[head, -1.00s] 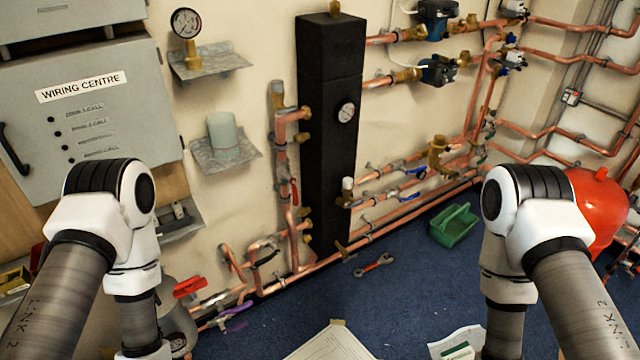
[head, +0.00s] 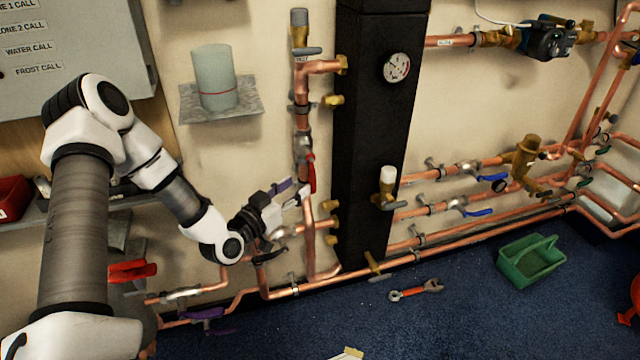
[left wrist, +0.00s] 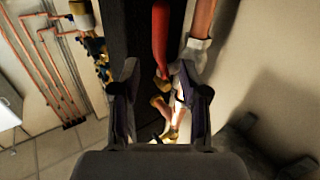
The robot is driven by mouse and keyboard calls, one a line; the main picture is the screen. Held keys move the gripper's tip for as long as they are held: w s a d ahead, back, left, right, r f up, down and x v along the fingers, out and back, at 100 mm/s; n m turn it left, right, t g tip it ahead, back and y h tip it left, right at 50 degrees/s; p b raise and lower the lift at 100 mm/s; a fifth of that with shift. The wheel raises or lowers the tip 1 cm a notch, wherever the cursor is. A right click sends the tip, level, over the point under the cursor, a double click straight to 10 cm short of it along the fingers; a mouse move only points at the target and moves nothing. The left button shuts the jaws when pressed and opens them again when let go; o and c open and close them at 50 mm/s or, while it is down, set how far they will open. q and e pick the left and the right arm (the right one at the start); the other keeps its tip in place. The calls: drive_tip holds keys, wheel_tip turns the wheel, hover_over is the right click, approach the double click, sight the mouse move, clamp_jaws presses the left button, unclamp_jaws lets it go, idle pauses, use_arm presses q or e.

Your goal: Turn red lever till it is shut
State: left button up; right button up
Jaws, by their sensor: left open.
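The red lever (head: 311,172) sits on a valve in the vertical copper pipe left of the black column. It hangs roughly along the pipe. My left gripper (head: 292,194) is open, close to the lever's lower left, with its fingers pointing toward the pipe. In the left wrist view the lever (left wrist: 160,42) hangs down from the top, its end lined up between the open fingers (left wrist: 161,78). I cannot tell whether the fingers touch it. A second red lever (head: 133,270) is on a lower pipe at the left. My right gripper is out of view.
The black column (head: 372,130) with a gauge stands just right of the pipe. A shelf (head: 222,103) with a pale cylinder is above my left arm. A purple lever (head: 204,313) is low down. A wrench (head: 416,290) and green tray (head: 530,260) lie on the blue floor.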

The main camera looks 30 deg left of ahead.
sight(310, 177)
use_arm(q)
drive_tip(key=w, duration=0.2)
drive_tip(key=w+b, duration=0.1)
drive_tip(key=w, duration=0.3)
drive_tip(key=shift+w+d+f+b, duration=0.1)
drive_tip(key=shift+d+b, duration=0.2)
drive_tip(key=shift+w, duration=0.45)
drive_tip(key=shift+c, duration=0.3)
clamp_jaws()
